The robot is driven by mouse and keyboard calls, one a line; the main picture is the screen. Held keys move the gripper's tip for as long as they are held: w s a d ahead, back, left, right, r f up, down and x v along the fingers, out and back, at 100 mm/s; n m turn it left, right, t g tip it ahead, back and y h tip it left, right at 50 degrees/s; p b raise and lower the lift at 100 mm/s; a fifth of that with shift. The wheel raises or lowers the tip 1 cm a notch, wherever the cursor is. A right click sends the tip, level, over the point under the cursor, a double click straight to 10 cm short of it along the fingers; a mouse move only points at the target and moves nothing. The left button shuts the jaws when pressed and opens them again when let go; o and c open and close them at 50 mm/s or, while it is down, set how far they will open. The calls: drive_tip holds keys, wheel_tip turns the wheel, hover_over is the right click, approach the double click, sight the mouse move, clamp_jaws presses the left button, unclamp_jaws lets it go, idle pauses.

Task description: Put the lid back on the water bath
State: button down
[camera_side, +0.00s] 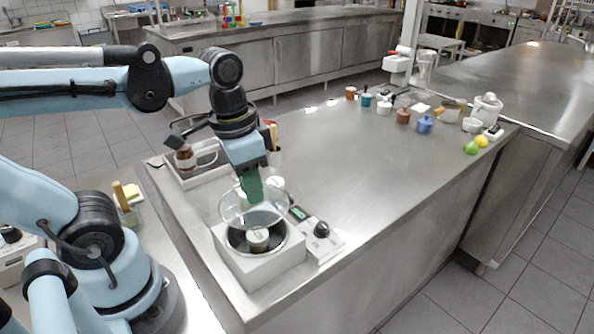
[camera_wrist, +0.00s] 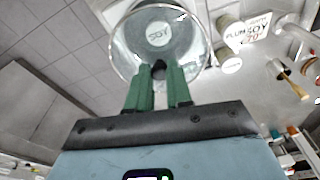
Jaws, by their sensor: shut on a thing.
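The water bath (camera_side: 262,277) is a pale box with a round metal-rimmed well near the front left end of the steel counter. My gripper (camera_side: 250,197), with green fingers, is shut on the lid's dark knob (camera_wrist: 158,68). The exact gap below the lid is hard to tell.
A control unit (camera_side: 323,240) with a dial and display adjoins the bath's right side. A tray (camera_side: 193,178) with a brown jar stands behind left. Several cups and pots, a lemon (camera_side: 481,141) and a lime (camera_side: 470,148) stand at the far right. The counter's middle is clear.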

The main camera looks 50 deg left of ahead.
sight(254, 209)
drive_tip(key=shift+f, duration=2.75)
drive_tip(key=shift+f, duration=0.15)
drive_tip(key=shift+c, duration=2.4)
unclamp_jaws()
drive_tip(key=shift+r, duration=3.5)
